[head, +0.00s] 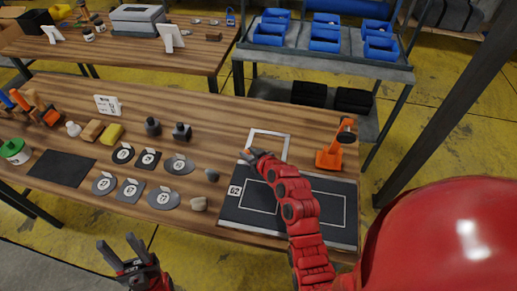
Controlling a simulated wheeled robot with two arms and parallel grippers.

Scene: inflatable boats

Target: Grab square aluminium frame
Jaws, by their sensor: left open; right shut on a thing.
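The square aluminium frame (270,132) is a thin, light, open square on the wooden table, just behind the black mat (335,190). My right gripper (249,155) is at the frame's near left corner and is shut on it. My red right arm hides part of the frame's near side and part of the mat. Whether the frame is lifted at all I cannot tell. My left gripper (121,245) is open and empty, in front of the table's near edge.
An orange stand (330,155) is right of the frame. Several labelled grey plates (165,199), dark blocks (182,132) and a yellow sponge-like block (111,134) lie to the left. A rack with blue bins (325,38) stands behind.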

